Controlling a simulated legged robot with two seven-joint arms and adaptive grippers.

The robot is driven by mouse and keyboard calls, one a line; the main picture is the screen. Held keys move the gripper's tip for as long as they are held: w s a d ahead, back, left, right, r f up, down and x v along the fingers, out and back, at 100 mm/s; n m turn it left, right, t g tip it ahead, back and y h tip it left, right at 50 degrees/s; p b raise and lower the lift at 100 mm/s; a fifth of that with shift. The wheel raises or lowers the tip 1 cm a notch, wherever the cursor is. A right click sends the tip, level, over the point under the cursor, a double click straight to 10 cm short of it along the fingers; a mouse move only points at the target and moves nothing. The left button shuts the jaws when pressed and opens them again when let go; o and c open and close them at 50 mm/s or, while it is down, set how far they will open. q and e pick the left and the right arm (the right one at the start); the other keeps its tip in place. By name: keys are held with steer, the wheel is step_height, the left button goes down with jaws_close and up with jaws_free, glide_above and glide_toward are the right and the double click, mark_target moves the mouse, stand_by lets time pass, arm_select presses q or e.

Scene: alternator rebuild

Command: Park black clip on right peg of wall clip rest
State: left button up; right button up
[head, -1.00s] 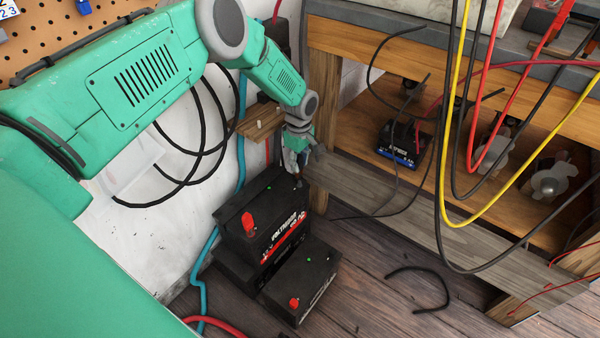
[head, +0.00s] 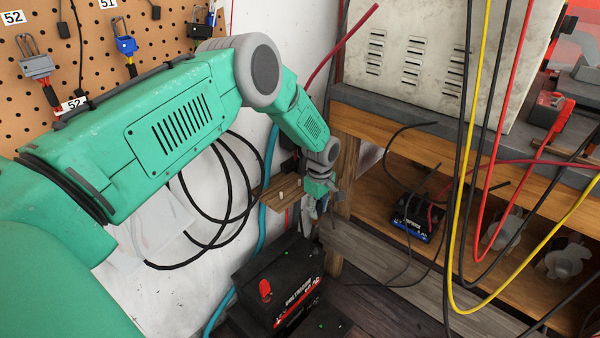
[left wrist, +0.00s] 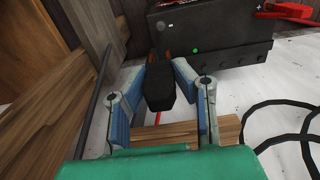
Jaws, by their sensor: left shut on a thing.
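My left gripper (head: 318,206) is beside the right end of the wooden wall clip rest (head: 277,200), above the upper battery. In the left wrist view the gripper (left wrist: 162,68) is shut on the black clip (left wrist: 160,92), whose copper-coloured jaws point away from me. The clip is apart from the battery face beyond it. In the head view the clip is too small and covered to make out clearly. A short pale peg (head: 281,195) stands on the rest; the right peg is not clear. Part of the rest's wood (left wrist: 175,134) shows below the fingers in the wrist view. My right gripper is not in view.
A black battery (head: 280,280) stands below the gripper; it also fills the top of the wrist view (left wrist: 215,38). A wooden bench leg (head: 340,175) is close on the right. Black cables (head: 222,205) loop along the white wall. Several cables hang at right.

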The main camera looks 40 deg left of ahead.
arm_select(q)
step_height(320, 180, up, 15)
steer(key=p, duration=1.1)
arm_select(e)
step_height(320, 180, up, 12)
arm_select(q)
steer(key=b, duration=1.1)
glide_above(300, 180)
steer(key=f, duration=0.4)
steer(key=shift+w+a+f, duration=0.1)
steer(key=shift+a+f, duration=0.1)
steer(key=shift+f, duration=0.6)
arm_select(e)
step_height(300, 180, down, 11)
arm_select(q)
steer(key=shift+d, duration=0.1)
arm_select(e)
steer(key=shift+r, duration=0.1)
arm_select(q)
steer(key=shift+f, duration=0.15)
